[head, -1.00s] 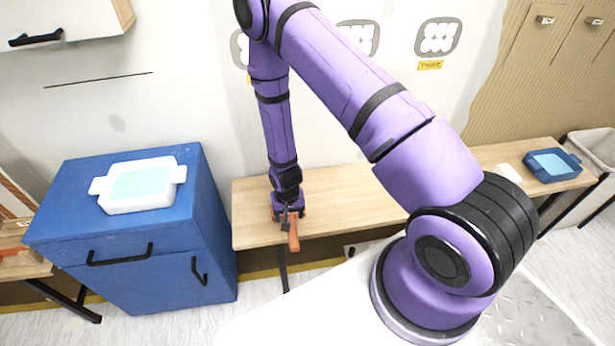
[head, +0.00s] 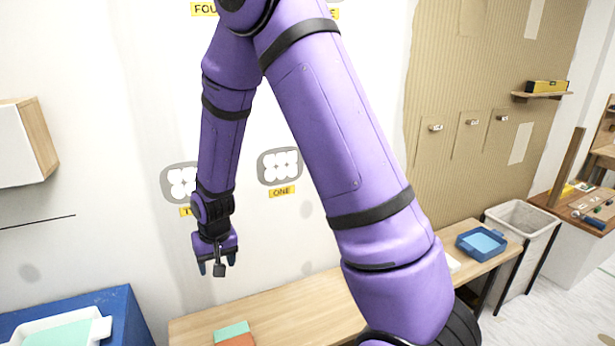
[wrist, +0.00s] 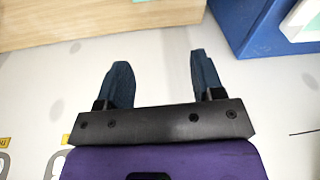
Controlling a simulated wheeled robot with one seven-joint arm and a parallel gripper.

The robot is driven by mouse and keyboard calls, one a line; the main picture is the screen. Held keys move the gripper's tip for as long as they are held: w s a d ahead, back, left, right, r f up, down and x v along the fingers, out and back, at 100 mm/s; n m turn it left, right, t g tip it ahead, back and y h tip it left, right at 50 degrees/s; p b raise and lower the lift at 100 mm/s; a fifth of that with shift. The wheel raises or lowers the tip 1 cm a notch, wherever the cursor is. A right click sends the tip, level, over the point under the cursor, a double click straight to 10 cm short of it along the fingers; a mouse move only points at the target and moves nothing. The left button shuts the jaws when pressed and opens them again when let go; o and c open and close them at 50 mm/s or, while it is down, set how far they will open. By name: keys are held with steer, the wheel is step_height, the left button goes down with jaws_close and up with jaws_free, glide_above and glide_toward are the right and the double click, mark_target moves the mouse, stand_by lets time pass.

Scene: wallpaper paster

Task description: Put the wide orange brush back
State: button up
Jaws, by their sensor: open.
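An orange piece with a teal part behind it, which looks like the wide orange brush (head: 236,339), lies on the wooden bench at the bottom of the head view, partly cut off by the frame edge. My gripper (head: 217,266) hangs above and slightly left of it, clear of the bench, in front of the white wall. In the wrist view my gripper (wrist: 158,62) has its two dark blue fingers spread apart with nothing between them. The brush does not show in the wrist view.
The wooden bench (head: 300,310) runs along the wall. A blue cabinet (head: 132,318) bears a white tray (head: 100,330) at lower left. A blue tray (head: 481,243) stands at the bench's right end, near a bin (head: 522,220). Labelled grey outlines, including one marked ONE (head: 280,166), are on the wall.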

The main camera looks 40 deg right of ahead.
steer(key=s+d+r+t, duration=0.1)
steer(key=s+r, duration=0.2)
steer(key=r, duration=0.4)
steer(key=s+d+r+n, duration=0.1)
steer(key=s+r, duration=0.2)
steer(key=r, duration=0.3)
steer(key=s+d+r+t, duration=0.1)
steer(key=s+r, duration=0.2)
steer(key=r, duration=0.4)
steer(key=s+d+r, duration=0.1)
steer(key=s+r, duration=0.4)
steer(key=s, duration=0.4)
steer(key=s+d+r+n+t, duration=0.1)
steer(key=s+r, duration=0.4)
steer(key=s, duration=0.3)
steer(key=shift+s+d+r, duration=0.15)
steer(key=shift+s+d, duration=0.05)
steer(key=shift+s, duration=0.2)
